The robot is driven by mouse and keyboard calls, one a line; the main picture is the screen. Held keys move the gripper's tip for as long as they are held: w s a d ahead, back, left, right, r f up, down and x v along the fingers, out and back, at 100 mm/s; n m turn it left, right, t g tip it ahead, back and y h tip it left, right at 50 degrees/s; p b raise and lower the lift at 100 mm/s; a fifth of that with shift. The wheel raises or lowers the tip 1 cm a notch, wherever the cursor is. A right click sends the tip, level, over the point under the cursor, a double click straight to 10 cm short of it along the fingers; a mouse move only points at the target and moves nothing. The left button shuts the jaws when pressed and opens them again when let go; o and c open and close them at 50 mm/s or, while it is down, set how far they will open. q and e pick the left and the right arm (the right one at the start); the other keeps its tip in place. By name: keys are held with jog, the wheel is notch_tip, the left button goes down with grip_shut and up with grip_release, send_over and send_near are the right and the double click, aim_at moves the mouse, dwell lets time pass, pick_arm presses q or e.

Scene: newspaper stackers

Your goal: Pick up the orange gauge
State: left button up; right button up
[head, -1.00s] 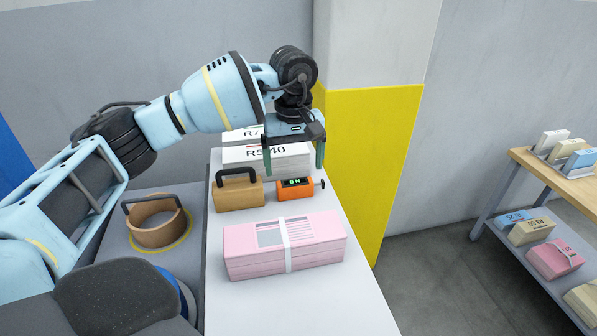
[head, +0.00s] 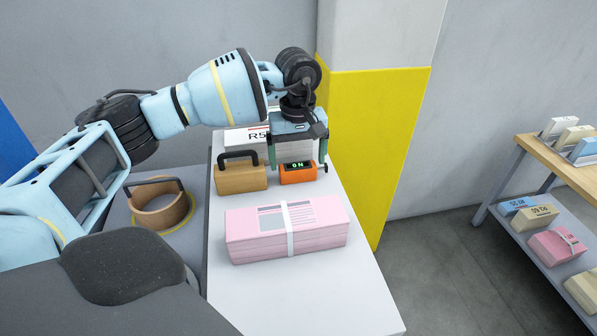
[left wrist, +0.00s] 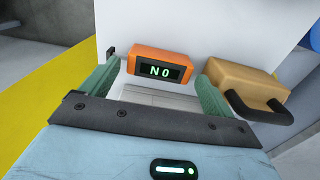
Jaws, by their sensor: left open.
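The orange gauge (head: 298,174) is a small box with a dark display and green characters, standing on the white tabletop (head: 300,295). A small dark knob sticks out on its right side. My left gripper (head: 297,163) points down over it, open, its green fingers on either side of the gauge. In the left wrist view the gauge (left wrist: 160,66) shows between the two fingertips (left wrist: 158,72), with a gap on each side. Whether a finger touches it cannot be told. My right gripper is not in view.
A tan block with a black handle (head: 241,178) stands close left of the gauge. A pink strapped bundle (head: 260,245) lies in front. White paper stacks (head: 245,142) stand behind. A brown ring-shaped holder (head: 160,212) is at left, a yellow-painted pillar (head: 375,140) at back right.

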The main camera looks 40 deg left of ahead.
aim_at(296, 166)
pick_arm(q)
notch_tip(296, 166, down, 3)
jog(key=shift+r, duration=0.2)
jog(key=shift+s+f, duration=0.3)
jog(key=shift+f, duration=0.3)
jog(key=shift+c, duration=0.5)
jog(key=c, duration=0.6)
jog(key=shift+o, duration=0.2)
jog(key=r, duration=1)
jog(key=shift+w+r, duration=0.2)
jog(key=shift+w, duration=0.1)
